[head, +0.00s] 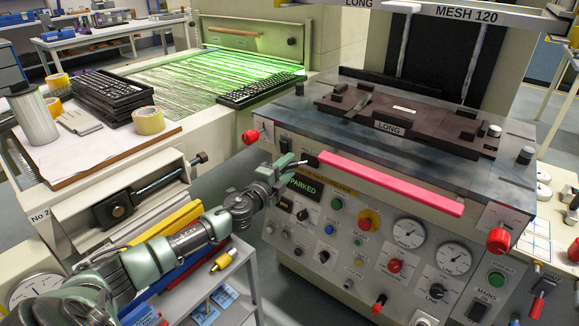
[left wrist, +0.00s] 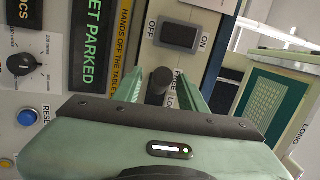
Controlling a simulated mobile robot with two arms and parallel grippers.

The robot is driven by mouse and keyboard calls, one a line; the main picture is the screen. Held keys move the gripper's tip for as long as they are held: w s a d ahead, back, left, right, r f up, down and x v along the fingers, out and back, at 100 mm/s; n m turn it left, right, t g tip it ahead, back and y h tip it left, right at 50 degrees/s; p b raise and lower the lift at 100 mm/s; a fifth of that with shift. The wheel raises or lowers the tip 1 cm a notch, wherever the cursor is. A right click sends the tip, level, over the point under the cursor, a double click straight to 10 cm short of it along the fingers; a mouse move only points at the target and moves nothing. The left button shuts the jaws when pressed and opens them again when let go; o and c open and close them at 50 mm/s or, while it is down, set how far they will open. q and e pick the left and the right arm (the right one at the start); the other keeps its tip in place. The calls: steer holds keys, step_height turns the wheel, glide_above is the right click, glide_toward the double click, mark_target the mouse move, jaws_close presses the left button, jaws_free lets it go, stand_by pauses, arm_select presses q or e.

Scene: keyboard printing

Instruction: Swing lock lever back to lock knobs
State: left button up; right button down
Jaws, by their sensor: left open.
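My left gripper (head: 287,165) is at the left end of the printing machine's front panel. It is open in the left wrist view (left wrist: 160,90), with one green finger on each side of a short dark lever end (left wrist: 158,80). I cannot tell whether the fingers touch it. A label beside it, partly hidden by a finger, seems to read FREE and LO. Red knobs sit at the machine's left front corner (head: 250,137) and right front corner (head: 498,240). My right gripper is not in view.
A pink bar (head: 390,183) runs along the machine's front edge, right of my gripper. A dark plate marked LONG (head: 390,127) lies on top. An ON/OFF rocker switch (left wrist: 180,37) is close to the lever. Gauges and buttons fill the panel below.

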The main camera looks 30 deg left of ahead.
arm_select(q)
steer(key=shift+w, duration=0.6)
jaws_close()
stand_by(1.1)
